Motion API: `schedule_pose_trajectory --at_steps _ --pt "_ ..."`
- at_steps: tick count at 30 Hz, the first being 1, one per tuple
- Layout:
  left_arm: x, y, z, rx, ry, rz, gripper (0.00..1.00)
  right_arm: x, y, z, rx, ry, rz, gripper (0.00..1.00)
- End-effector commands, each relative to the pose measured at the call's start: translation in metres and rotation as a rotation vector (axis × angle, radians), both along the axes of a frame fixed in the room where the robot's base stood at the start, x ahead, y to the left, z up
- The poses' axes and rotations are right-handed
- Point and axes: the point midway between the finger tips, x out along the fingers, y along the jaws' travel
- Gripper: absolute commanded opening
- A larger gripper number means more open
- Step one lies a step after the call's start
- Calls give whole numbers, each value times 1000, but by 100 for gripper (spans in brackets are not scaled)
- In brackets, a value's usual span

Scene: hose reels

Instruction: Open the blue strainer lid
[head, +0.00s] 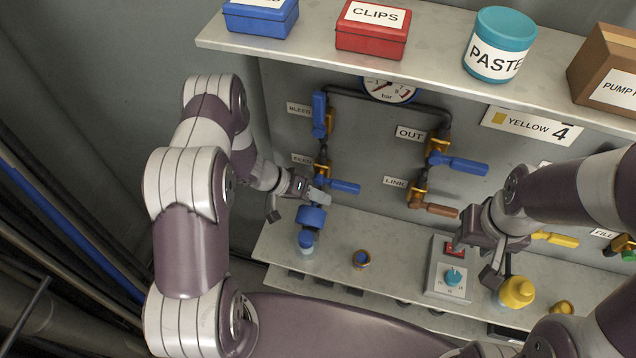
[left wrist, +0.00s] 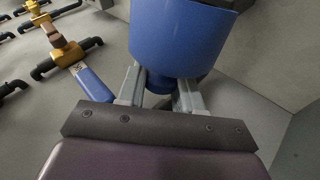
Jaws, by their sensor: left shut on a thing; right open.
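The blue strainer lid (head: 311,217) is a wide blue cylinder above the small shelf in the head view. It fills the top of the left wrist view (left wrist: 180,38), with a narrower blue knob (left wrist: 160,82) between the fingers. My left gripper (head: 300,200) is shut on this knob; it also shows in the left wrist view (left wrist: 160,90). Below the lid is the strainer's blue and pale body (head: 306,241). I cannot tell whether lid and body still touch. My right gripper (head: 477,262) is open and empty, beside a grey switch box.
The grey switch box (head: 448,267) has a red switch and teal knob. A yellow-topped strainer (head: 517,291) stands right of it. Pipes with a blue-handled valve (head: 345,187) are close to my left gripper.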

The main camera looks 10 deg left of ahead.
Motion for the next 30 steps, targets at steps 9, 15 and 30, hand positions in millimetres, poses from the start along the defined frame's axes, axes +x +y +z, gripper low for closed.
schedule_pose_trajectory --at_steps 9,15,30 --pt "1 1 2 2 1 4 0 0 0 2 0 0 0 43" --pt "1 1 2 2 1 4 41 0 0 2 0 0 0 43" --pt "-5 19 15 2 6 7 56 0 0 -3 0 0 0 43"
